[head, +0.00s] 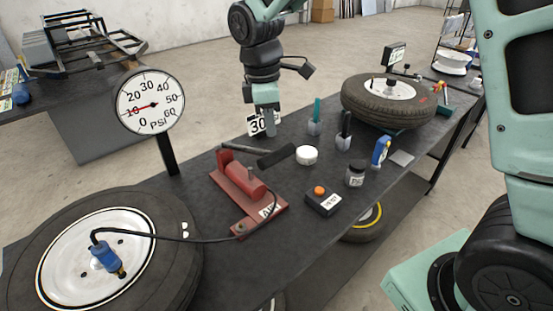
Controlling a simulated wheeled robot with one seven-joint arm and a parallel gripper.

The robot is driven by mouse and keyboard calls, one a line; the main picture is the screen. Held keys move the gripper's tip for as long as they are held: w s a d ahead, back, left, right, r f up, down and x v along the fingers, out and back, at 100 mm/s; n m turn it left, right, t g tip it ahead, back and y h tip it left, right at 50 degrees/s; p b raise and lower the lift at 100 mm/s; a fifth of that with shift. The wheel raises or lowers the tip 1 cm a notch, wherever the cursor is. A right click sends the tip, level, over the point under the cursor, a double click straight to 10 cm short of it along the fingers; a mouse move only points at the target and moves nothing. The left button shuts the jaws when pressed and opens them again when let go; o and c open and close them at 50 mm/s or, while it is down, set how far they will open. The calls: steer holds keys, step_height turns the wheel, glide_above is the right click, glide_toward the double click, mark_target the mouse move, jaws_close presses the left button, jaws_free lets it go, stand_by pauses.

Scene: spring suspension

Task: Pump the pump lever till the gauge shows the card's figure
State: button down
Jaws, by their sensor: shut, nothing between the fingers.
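The red foot pump (243,188) stands on the dark table. Its lever has a black grip (277,156) that points to the right. The round gauge (150,101) stands on a post at the left, and its red needle points close to 10 PSI. The white card (256,125) reads 30 and is partly hidden behind my gripper. My gripper (267,133) is shut and empty, pointing down just beyond the black grip and apart from it.
A tyre with a blue valve fitting (105,257) lies at the front left, joined to the pump by a black hose. A white roll (306,155), a black box with an orange button (322,200), a jar (355,174) and another tyre (389,100) are on the table's right.

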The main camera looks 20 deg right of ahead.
mark_target(270, 153)
steer(key=shift+s+d+f+b, duration=0.1)
steer(key=shift+d+f+b, duration=0.05)
steer(key=shift+f+b, duration=1.2)
steer(key=shift+d+f+b, duration=0.1)
steer(key=shift+f+b, duration=0.9)
steer(key=shift+f, duration=0.55)
steer(key=shift+f+b, duration=1.15)
steer(key=shift+f, duration=1.1)
steer(key=shift+r, duration=0.1)
steer(key=shift+a+r+p, duration=0.15)
steer(key=shift+a+p, duration=0.1)
steer(key=shift+p, duration=0.1)
steer(key=shift+w+a+r+p, duration=0.15)
steer(key=shift+w+a+p, duration=0.1)
steer(key=shift+a+p, duration=0.25)
steer(key=shift+w+a+r+p, duration=0.15)
steer(key=shift+w+a+p, duration=0.1)
steer(key=shift+a, duration=0.4)
